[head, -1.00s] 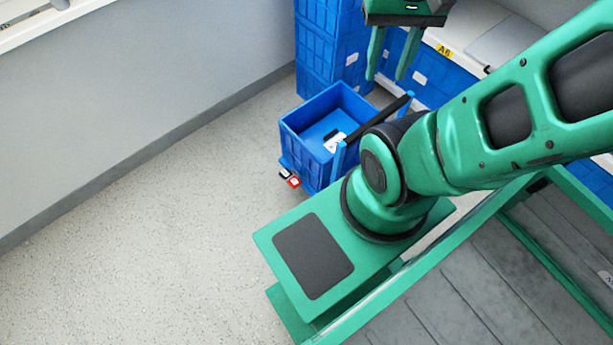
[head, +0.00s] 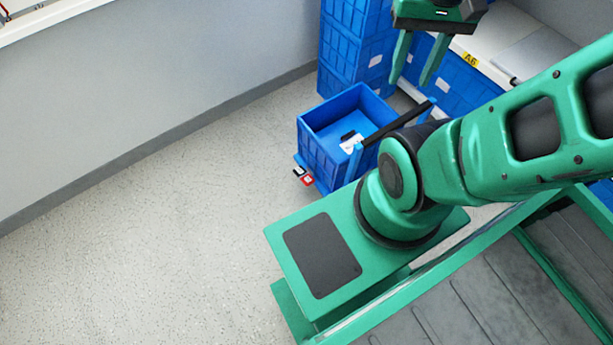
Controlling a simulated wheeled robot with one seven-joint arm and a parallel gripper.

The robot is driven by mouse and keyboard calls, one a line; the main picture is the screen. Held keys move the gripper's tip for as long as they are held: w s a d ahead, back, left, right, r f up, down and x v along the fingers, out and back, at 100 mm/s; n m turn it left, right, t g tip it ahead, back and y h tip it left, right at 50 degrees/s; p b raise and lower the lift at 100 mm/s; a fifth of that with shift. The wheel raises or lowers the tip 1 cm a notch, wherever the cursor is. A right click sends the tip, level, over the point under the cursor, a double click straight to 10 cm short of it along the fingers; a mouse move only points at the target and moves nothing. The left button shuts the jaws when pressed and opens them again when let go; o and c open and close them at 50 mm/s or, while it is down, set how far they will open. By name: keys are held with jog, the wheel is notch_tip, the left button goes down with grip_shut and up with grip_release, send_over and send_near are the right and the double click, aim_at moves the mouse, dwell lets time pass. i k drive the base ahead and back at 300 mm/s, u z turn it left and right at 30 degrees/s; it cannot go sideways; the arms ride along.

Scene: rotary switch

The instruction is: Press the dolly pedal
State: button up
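The dolly carries a blue open crate (head: 318,150) and stands on the floor just beyond my base. A dark handle bar (head: 395,123) on blue posts rises at the dolly's right side. My gripper (head: 411,84) hangs above and to the right of the crate in the picture, pointing down. Its two green fingers are apart with nothing between them. It is well away from the pedals. My arm hides part of the dolly's right side.
Stacked blue crates (head: 352,50) stand behind the dolly. A white shelf with a yellow A6 label (head: 470,59) and more blue bins is at the back right. A grey wall (head: 150,90) runs along the left. The speckled floor (head: 170,240) left of the dolly is clear.

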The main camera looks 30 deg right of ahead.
aim_at(305, 176)
jog(key=u, duration=1.25)
jog(key=k, duration=1.45)
jog(key=z, duration=0.5)
jog(key=i, duration=1)
jog(key=z, duration=0.05)
